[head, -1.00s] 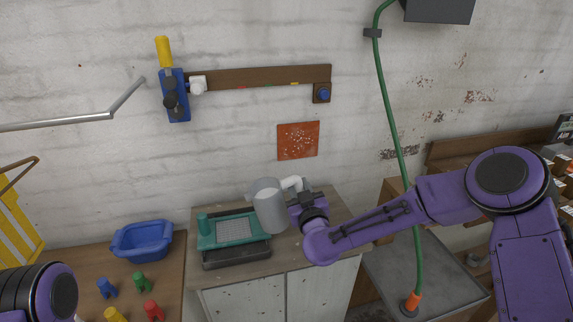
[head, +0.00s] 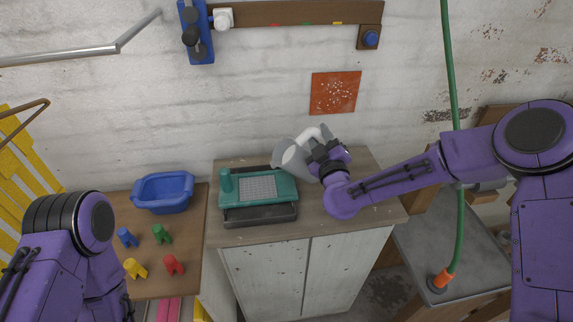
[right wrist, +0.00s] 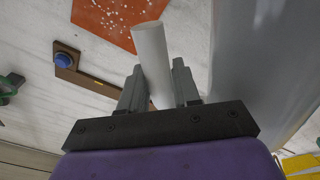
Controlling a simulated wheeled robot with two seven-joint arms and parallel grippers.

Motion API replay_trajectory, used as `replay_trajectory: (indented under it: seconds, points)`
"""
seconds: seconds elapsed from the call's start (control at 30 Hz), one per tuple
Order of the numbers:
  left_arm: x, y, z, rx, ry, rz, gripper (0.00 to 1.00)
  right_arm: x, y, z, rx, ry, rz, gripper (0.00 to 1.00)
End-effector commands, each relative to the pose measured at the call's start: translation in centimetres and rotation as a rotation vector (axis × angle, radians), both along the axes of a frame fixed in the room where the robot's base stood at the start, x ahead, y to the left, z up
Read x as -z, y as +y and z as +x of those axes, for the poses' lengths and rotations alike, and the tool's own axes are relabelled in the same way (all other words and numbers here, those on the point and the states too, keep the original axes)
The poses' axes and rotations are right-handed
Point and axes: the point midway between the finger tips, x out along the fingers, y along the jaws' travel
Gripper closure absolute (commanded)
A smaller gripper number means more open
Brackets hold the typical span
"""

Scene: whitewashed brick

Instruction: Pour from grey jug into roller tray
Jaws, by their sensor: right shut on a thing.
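The grey jug (head: 284,152) is tilted over to the left, with its body near the right end of the roller tray. My right gripper (head: 318,147) is shut on its white handle (head: 312,134). The right wrist view shows the handle (right wrist: 151,60) between the two fingers, with the jug's grey side (right wrist: 255,60) at the right. The roller tray (head: 284,189) is teal with a pale grid, on a dark base, on the cabinet top. No pouring stream can be made out, and the jug's inside is hidden. My left arm shows at lower left, its gripper out of frame.
A blue basin (head: 163,207) and several small coloured pieces stand on the wooden table at left. A green hose (head: 451,110) hangs at right above a grey-topped stand (head: 415,250). The cabinet top (head: 300,232) is bare in front of the jug.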

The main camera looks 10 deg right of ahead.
Motion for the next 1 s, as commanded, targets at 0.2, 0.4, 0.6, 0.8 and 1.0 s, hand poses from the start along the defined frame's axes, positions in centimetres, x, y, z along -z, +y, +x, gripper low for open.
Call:
replay_trajectory:
  seconds: [0.2,0.4,0.6,0.8,1.0]
  points:
    - [-0.03,0.0,-0.01,0.0,0.0,0.0,0.41,-0.08,0.03,0.02,0.0,-0.001,0.002,1.0]
    - [-0.02,-0.01,-0.02,0.0,0.0,0.0,0.41,-0.06,0.04,0.02,0.0,0.0,0.003,1.0]
    - [0.43,0.0,-0.01,0.0,0.0,0.0,0.41,0.37,0.06,-0.13,-0.001,-0.001,0.003,1.0]
    - [0.47,0.0,-0.02,0.0,0.0,0.0,0.41,0.45,0.03,-0.22,0.0,-0.001,0.004,1.0]
    - [0.44,0.0,-0.02,0.0,0.0,0.0,0.41,0.37,0.06,-0.21,0.0,-0.001,0.001,1.0]
